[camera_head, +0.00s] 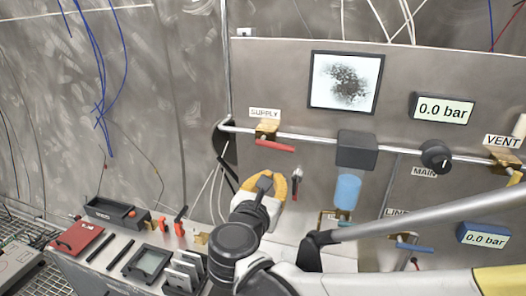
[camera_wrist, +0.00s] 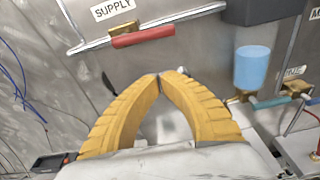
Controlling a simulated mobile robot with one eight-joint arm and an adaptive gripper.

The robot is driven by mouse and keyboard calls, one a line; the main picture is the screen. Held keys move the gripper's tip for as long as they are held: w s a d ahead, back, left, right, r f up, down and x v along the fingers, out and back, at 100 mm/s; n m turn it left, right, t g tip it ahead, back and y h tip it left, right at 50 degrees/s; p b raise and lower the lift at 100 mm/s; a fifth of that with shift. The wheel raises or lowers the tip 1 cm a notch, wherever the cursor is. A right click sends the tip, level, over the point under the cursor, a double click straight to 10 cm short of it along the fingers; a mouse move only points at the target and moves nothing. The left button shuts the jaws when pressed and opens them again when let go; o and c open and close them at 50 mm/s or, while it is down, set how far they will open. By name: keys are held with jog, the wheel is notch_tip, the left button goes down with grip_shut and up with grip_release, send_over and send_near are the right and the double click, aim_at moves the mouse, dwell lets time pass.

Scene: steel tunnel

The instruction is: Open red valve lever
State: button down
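The red valve lever (camera_head: 275,145) sits on a brass valve below the SUPPLY label (camera_head: 265,113). It lies nearly level, roughly along the steel pipe. In the wrist view the red lever (camera_wrist: 143,37) is above and slightly left of my fingertips, with clear space between. My gripper (camera_head: 279,181) has yellow fingers and is below the lever in the head view. In the wrist view the fingertips of my gripper (camera_wrist: 161,75) meet, with nothing seen between them. The gripper does not touch the lever.
A dark box (camera_head: 356,149) and a round black knob (camera_head: 436,155) sit along the pipe. A blue cylinder (camera_head: 347,191) hangs below the box. Two gauges read 0.0 bar, one upper (camera_head: 442,109) and one lower (camera_head: 484,236). Tools lie on the bench at lower left, including a red case (camera_head: 77,239).

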jog(key=v, duration=0.3)
jog(key=shift+s+a, duration=0.1)
